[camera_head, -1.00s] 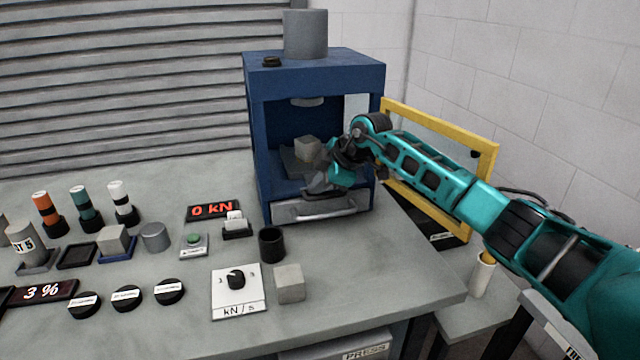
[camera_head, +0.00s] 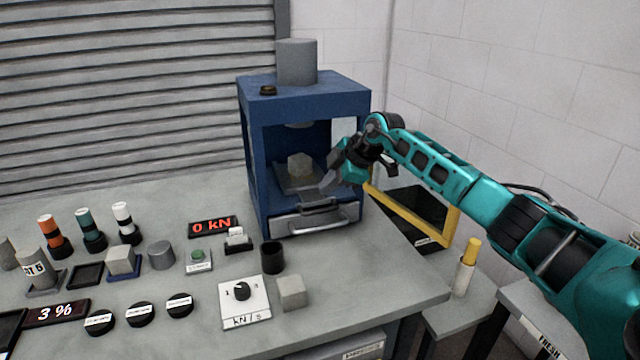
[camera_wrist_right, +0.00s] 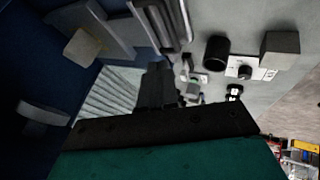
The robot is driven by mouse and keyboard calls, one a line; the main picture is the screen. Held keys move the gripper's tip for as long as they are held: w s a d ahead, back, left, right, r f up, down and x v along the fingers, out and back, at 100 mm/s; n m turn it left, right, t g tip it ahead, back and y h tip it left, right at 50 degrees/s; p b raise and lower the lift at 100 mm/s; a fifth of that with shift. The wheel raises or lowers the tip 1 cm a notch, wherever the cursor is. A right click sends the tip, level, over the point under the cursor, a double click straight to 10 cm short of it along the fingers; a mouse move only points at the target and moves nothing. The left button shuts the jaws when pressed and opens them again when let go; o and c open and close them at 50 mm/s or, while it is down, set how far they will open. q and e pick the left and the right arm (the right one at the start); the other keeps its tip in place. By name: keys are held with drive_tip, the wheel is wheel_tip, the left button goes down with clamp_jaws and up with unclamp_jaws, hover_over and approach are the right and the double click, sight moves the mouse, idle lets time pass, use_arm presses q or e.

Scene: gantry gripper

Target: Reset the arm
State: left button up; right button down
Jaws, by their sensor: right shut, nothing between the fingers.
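My right arm is teal and reaches in from the right in the head view. Its gripper (camera_head: 328,186) is shut and empty, at the open front of the blue press (camera_head: 252,160). In the right wrist view the closed fingers (camera_wrist_right: 155,88) point up the picture. A grey cube (camera_head: 300,165) sits on the plate inside the press, left of the gripper and apart from it. The cube also shows in the right wrist view (camera_wrist_right: 85,47). My left gripper is not in view.
The yellow-framed door (camera_head: 420,222) of the press stands open beneath my right arm. A black cup (camera_head: 272,257), a grey cube (camera_head: 292,292) and a dial panel (camera_head: 240,312) stand in front of the press. A yellow-topped cylinder (camera_head: 466,268) stands at right.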

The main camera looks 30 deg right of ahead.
drive_tip(key=a+n+t+y, duration=0.3)
drive_tip(key=a+y, duration=0.2)
drive_tip(key=a, duration=0.9)
drive_tip(key=s+a+r+m+t, duration=0.5)
drive_tip(key=a+t, duration=0.2)
drive_tip(key=t, duration=0.1)
drive_tip(key=s+d+f+m+g+h, duration=0.4)
drive_tip(key=s+d+f+m+h, duration=0.3)
drive_tip(key=s+f+m+h, duration=0.5)
drive_tip(key=s+a+f+n+g+y, duration=0.15)
drive_tip(key=s+f+g, duration=0.3)
drive_tip(key=s, duration=0.55)
drive_tip(key=s+a+f+g+y, duration=0.25)
drive_tip(key=s+g, duration=0.25)
drive_tip(key=s, duration=0.6)
drive_tip(key=w+a+f+t+y, duration=0.1)
drive_tip(key=w+a+f+t, duration=0.2)
drive_tip(key=w+f+t, duration=0.3)
wheel_tip(320, 180, down, 3)
drive_tip(key=shift+w+f+n+t+y, duration=0.2)
drive_tip(key=shift+w+n+t+y, duration=0.15)
drive_tip(key=shift+w+n+y, duration=0.1)
